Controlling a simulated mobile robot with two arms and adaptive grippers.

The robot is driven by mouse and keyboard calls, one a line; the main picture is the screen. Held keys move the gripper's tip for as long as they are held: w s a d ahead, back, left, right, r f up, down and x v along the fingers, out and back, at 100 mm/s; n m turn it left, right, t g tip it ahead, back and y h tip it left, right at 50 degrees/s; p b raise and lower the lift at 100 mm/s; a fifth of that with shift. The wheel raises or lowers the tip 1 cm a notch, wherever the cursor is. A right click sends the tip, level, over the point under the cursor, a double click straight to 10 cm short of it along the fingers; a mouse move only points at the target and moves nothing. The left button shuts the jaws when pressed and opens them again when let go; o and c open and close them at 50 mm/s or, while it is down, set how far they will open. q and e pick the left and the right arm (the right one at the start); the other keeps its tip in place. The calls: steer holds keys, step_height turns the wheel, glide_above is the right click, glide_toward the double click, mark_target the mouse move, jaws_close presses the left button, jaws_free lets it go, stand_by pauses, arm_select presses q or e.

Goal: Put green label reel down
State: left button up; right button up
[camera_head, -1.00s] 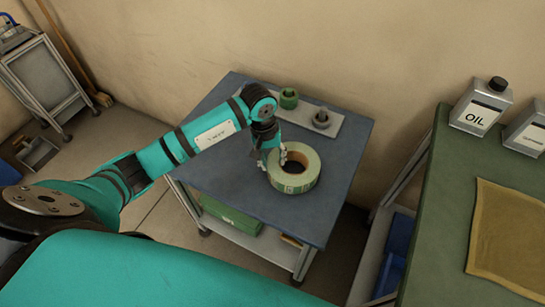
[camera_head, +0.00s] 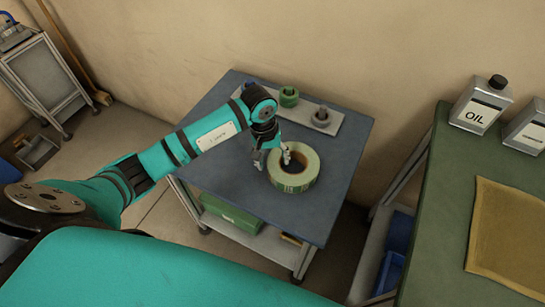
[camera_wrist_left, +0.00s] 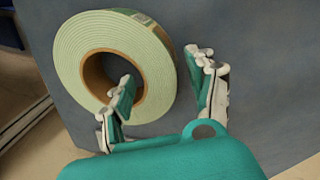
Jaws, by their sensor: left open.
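The green label reel (camera_head: 294,181) lies flat on the blue-grey table (camera_head: 231,207), near its middle right. It also shows in the left wrist view (camera_wrist_left: 87,52), with its brown core and open hole. My left gripper (camera_head: 273,158) is at the reel's left edge. In the left wrist view the gripper (camera_wrist_left: 163,92) is open, one finger over the reel's hole and the other outside its rim. The reel's wall lies between or just beyond the fingertips; I cannot tell whether they touch it. My right gripper is not in view.
A green bench (camera_head: 437,229) with an oil can (camera_head: 481,104) stands at right. The table's front is clear.

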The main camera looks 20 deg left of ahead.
arm_select(q)
steer(key=shift+a+r, duration=0.1)
steer(key=shift+r, duration=0.35)
step_height(320, 180, up, 11)
steer(key=a+b, duration=0.1)
steer(key=shift+s+a, duration=0.2)
steer(key=shift+s, duration=0.2)
